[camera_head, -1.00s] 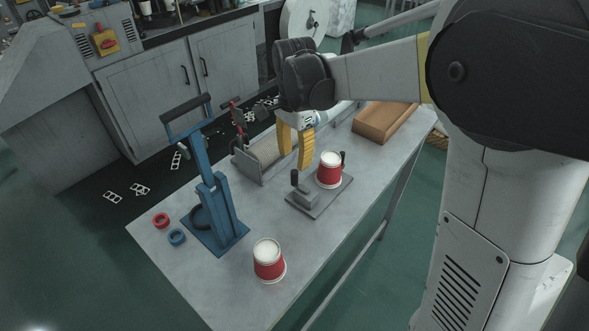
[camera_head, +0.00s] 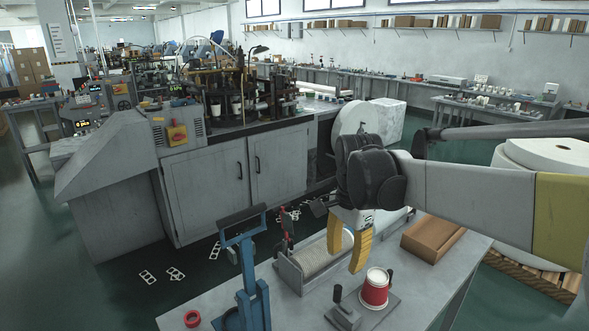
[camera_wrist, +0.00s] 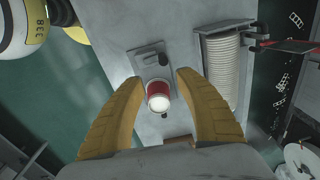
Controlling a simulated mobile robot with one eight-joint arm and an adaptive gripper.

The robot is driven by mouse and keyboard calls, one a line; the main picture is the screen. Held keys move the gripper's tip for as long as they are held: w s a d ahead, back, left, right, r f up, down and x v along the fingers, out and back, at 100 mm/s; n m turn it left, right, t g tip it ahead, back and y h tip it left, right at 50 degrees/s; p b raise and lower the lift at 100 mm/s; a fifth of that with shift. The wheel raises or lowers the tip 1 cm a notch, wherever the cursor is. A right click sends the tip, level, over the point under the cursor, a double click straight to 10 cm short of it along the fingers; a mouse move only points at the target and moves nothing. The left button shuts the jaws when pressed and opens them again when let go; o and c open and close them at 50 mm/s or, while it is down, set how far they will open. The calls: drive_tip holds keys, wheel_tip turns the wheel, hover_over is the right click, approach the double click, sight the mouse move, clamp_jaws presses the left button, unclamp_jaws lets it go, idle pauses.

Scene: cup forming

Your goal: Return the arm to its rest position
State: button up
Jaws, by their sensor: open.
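My gripper (camera_head: 349,246) has two yellow fingers spread apart with nothing between them. It hangs above the grey table (camera_head: 420,290), close to a red and white cup (camera_head: 375,289) on a small grey fixture. In the wrist view my gripper (camera_wrist: 160,110) is open, and the cup (camera_wrist: 158,96) shows below, between the finger lines, apart from both fingers. The arm reaches in from the right of the head view.
A blue hand press (camera_head: 246,275) stands left on the table, with a red ring (camera_head: 192,318) beside it. A grey holder with a white roll (camera_head: 314,258) and a brown box (camera_head: 433,238) sit near my gripper. A large machine cabinet (camera_head: 215,185) stands behind.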

drive_tip(key=s+d+f+n+t+b, duration=0.2)
drive_tip(key=s+n, duration=0.3)
drive_tip(key=s, duration=0.4)
drive_tip(key=s+d+f+n+t+b, duration=0.2)
drive_tip(key=s+f+n+t+b, duration=0.1)
drive_tip(key=s, duration=0.6)
wheel_tip(320, 180, down, 2)
drive_tip(key=n+t, duration=0.1)
drive_tip(key=n, duration=0.2)
drive_tip(key=shift+d+n+t, duration=0.25)
drive_tip(key=shift+n+t, duration=0.05)
drive_tip(key=shift+w, duration=0.1)
